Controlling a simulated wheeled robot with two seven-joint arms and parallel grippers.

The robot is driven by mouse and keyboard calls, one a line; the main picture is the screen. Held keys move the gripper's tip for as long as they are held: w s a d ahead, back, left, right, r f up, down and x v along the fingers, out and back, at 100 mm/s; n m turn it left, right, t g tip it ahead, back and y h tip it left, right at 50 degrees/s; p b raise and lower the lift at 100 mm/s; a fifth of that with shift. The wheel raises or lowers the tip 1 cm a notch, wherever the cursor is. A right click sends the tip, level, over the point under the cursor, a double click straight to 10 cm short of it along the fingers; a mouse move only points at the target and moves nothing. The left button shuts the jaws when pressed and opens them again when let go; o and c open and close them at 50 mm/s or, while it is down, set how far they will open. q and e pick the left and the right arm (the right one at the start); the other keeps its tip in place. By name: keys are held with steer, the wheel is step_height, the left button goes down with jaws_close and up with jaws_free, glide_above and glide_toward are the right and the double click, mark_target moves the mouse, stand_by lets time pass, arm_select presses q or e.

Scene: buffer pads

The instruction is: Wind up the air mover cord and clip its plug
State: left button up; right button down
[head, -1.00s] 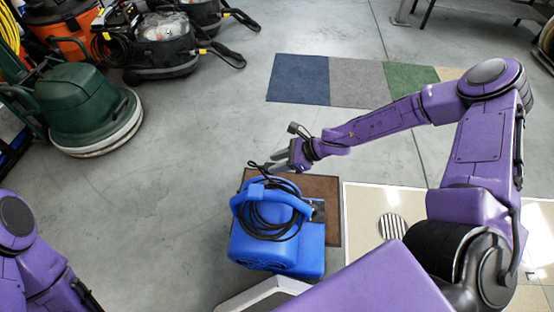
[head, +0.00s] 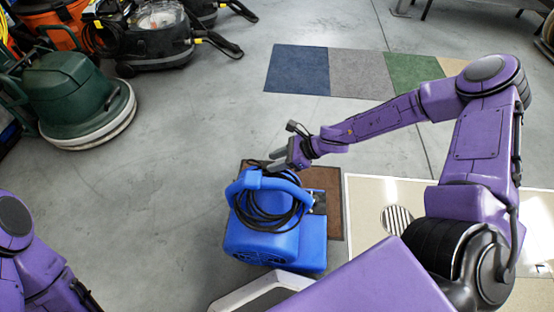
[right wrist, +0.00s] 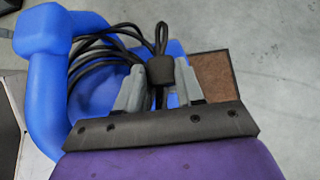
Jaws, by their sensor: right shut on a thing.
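The blue air mover (head: 262,248) stands at the lower middle of the head view, with its raised handle (head: 233,190) at the upper left. The black cord (head: 268,222) lies in several loose coils around the handle and over the top. The coils also show in the right wrist view (right wrist: 88,62). My right gripper (head: 272,166) is just above the far side of the air mover. In the right wrist view its grey fingers are shut on a black block, seemingly the plug (right wrist: 160,71), with a cord loop standing beyond it. My left gripper is out of view; only its arm shows.
A brown mat (head: 325,182) lies under and behind the air mover. A floor grate (head: 397,222) is to its right. Carpet samples (head: 360,75) lie farther back. A green floor machine (head: 80,95) and a black vacuum (head: 160,40) stand at the left. Floor between is clear.

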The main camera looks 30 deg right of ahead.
steer(key=shift+f+b, duration=0.3)
steer(key=shift+f, duration=0.4)
stand_by(1.1)
steer(key=c, duration=0.6)
jaws_free()
steer(key=shift+d+r+p, duration=0.15)
steer(key=shift+r+p, duration=0.2)
steer(key=p+v, duration=0.7)
steer(key=v, duration=0.3)
steer(key=shift+s+f, duration=0.1)
steer(key=shift+f, duration=0.05)
steer(key=shift+d, duration=0.1)
